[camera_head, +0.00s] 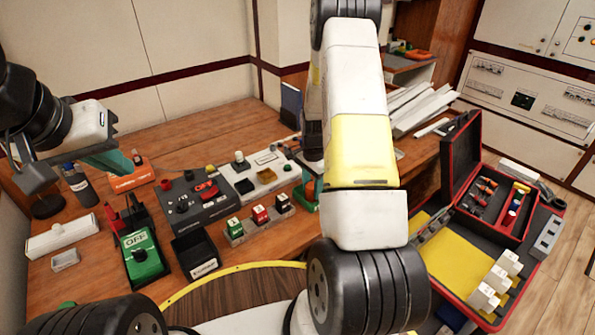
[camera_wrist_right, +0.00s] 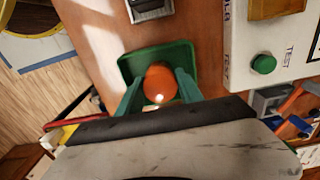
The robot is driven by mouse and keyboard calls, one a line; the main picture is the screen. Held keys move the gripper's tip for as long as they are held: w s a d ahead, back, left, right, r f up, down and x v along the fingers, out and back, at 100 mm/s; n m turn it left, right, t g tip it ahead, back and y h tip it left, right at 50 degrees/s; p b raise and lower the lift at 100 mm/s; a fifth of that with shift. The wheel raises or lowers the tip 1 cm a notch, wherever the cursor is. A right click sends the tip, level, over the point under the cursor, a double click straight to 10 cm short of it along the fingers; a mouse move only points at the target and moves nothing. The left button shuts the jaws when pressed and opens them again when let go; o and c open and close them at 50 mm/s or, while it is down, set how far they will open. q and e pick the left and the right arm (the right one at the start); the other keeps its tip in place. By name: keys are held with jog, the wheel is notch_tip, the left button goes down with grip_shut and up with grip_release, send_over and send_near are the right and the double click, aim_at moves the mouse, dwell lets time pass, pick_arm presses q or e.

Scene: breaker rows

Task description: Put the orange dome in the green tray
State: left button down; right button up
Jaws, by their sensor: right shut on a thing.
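The orange dome (camera_wrist_right: 160,84) shows in the right wrist view between the green fingers of my right gripper (camera_wrist_right: 159,92), which is shut on it. Behind the dome is the green tray (camera_wrist_right: 134,66), a small square with a raised rim. The dome overlaps the tray in this view; I cannot tell whether it touches the tray floor.
Left of the tray are a row of small coloured blocks (camera_head: 259,217), a white panel (camera_head: 256,176) and a dark switch box (camera_head: 191,200). A black bin (camera_head: 196,256) and a green OFF box (camera_head: 142,257) stand nearer. An open toolbox (camera_head: 490,205) is at the right.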

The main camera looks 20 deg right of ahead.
jog(key=shift+f, duration=0.1)
jog(key=o, duration=1.3)
notch_tip(320, 180, up, 12)
notch_tip(320, 180, up, 11)
jog(key=n+t, duration=0.2)
jog(key=n, duration=0.1)
send_over(312, 185)
jog(key=s+a, duration=0.4)
jog(key=s+a+r+n+t, duration=0.1)
jog(key=s+a+r+n, duration=0.2)
jog(key=s, duration=0.3)
jog(key=s+a+r+n+t+y, duration=0.1)
jog(key=s+a+r+n, duration=0.2)
jog(key=s+r+n, duration=0.2)
jog(key=s+a+r+n+t+y, duration=0.1)
jog(key=s+a+r+n+t, duration=0.1)
jog(key=s+r, duration=0.3)
jog(key=shift+s+a+r+n, duration=0.2)
jog(key=shift+s+n, duration=0.1)
jog(key=shift+s, duration=0.35)
jog(key=shift+s+a+r+n, duration=0.1)
jog(key=shift+s+a+n, duration=0.15)
jog(key=shift+s, duration=0.45)
jog(key=shift+s+a+r+n, duration=0.15)
jog(key=shift+s+n, duration=0.2)
jog(key=shift+s, duration=0.3)
